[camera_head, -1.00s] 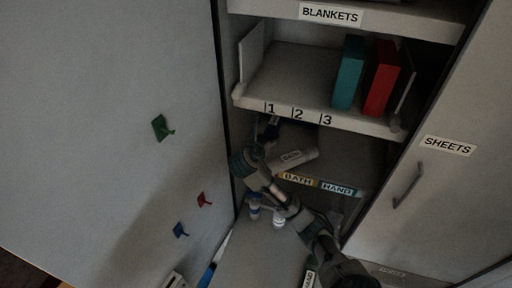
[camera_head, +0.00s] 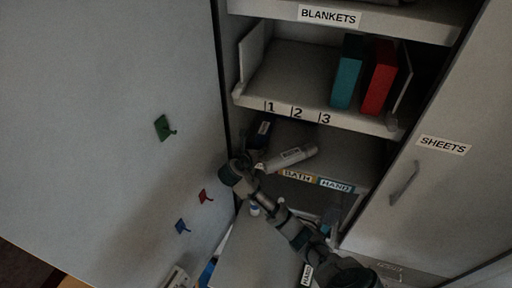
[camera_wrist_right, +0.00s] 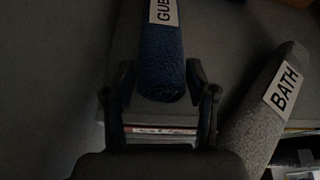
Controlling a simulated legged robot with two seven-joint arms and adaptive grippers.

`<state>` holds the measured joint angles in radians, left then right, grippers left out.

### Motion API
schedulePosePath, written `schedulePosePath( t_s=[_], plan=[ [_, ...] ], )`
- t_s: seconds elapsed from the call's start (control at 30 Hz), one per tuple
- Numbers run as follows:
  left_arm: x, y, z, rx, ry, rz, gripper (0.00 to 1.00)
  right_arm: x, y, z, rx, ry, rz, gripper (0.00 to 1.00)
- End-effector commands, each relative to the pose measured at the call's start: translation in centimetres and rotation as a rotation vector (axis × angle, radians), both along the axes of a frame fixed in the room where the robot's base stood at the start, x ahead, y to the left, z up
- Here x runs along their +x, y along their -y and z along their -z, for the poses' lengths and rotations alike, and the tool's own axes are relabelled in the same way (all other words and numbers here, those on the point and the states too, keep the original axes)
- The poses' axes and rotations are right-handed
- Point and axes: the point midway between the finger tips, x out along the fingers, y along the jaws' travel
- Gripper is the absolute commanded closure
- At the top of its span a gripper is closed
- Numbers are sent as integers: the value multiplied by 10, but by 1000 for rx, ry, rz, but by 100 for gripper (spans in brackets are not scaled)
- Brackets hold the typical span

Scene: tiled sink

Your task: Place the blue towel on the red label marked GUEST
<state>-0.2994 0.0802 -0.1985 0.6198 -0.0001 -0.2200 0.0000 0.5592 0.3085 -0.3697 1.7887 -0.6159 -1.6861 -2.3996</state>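The blue towel (camera_head: 263,130) is a dark roll lying at the left of the shelf below the numbered one. In the right wrist view the blue towel (camera_wrist_right: 162,60) bears a white GUEST tag, its near end just ahead of or between my fingers. My right gripper (camera_head: 257,162) is at the shelf's front left; in the wrist view its fingers (camera_wrist_right: 160,88) are spread apart, with gaps beside the towel. A reddish strip (camera_wrist_right: 160,130) shows on the shelf edge between the fingers; its text is unreadable. My arm hides that edge in the head view. My left gripper is out of view.
A grey towel tagged BATH (camera_head: 290,157) lies right of the blue one. Yellow BATH (camera_head: 297,176) and blue HAND (camera_head: 336,185) labels mark the shelf edge. The numbered shelf (camera_head: 290,88) is above. A hooked door panel (camera_head: 110,120) stands left.

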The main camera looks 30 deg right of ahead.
Motion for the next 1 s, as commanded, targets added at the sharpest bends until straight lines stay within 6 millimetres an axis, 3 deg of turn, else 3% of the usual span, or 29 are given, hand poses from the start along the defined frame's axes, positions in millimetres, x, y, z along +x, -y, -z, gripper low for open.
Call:
schedulePosePath(
  t_s=[0.43, 0.8, 1.0],
  plan=[
    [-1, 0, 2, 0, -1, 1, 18, -4, -6, -3, 0, 1, 0, 33],
    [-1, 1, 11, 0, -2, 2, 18, -46, -63, -33, 2, 4, -3, 33],
    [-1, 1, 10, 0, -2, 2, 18, -62, -84, -44, 2, 1, -2, 33]
  ],
)
